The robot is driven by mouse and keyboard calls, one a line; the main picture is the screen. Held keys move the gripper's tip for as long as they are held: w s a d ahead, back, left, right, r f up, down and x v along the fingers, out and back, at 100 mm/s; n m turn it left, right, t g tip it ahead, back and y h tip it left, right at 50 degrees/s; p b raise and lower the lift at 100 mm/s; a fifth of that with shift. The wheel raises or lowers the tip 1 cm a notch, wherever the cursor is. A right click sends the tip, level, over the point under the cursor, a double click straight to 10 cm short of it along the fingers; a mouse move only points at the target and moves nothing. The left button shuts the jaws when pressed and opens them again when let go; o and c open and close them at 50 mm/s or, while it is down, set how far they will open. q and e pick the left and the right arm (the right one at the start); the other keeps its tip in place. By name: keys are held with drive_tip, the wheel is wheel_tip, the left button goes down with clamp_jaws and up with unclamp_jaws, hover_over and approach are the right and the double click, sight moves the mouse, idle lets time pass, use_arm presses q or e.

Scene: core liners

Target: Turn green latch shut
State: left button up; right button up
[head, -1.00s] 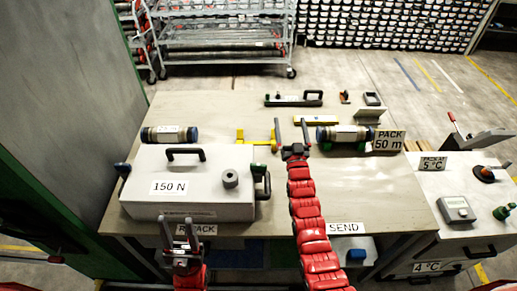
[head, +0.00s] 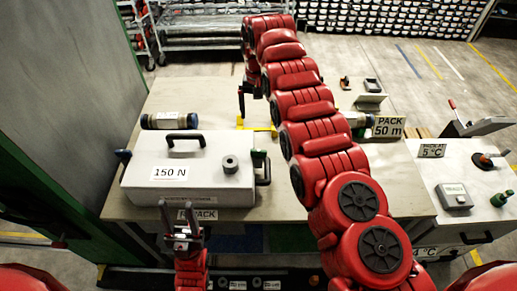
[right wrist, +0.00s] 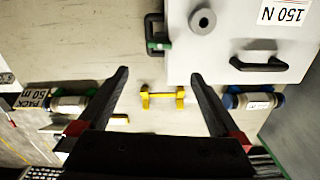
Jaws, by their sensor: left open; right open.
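The grey case (head: 150,195) labelled 150 N stands on the table, its lid closed, with a black handle on top. A small dark green part, apparently the green latch (head: 258,157), is on its right side by a black loop handle (head: 264,174). It also shows in the right wrist view (right wrist: 160,45). Whether it is turned shut I cannot tell. My right gripper (head: 242,110) is open, pointing down above the table behind the case's right end; the latch lies beyond its fingertips in the wrist view. My left gripper (head: 178,210) is open and empty in front of the case.
A yellow bracket (right wrist: 161,96) lies on the table below my right gripper. A capped core tube (head: 168,120) lies behind the case; another (head: 357,119) is by the PACK 50 m sign (head: 389,126). A side bench (head: 440,172) stands right. My right arm crosses the table.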

drive_tip(key=b, duration=1.1)
hover_over(258, 150)
drive_tip(key=f, duration=1.2)
drive_tip(key=shift+d, duration=0.25)
drive_tip(key=shift+a+f+p, duration=0.1)
drive_tip(key=shift+f+p, duration=0.75)
drive_tip(key=shift+p, duration=0.3)
wheel_tip(258, 150, down, 3)
drive_tip(key=shift+s+r, duration=0.1)
drive_tip(key=shift+s, duration=0.05)
drive_tip(key=shift+f, duration=0.5)
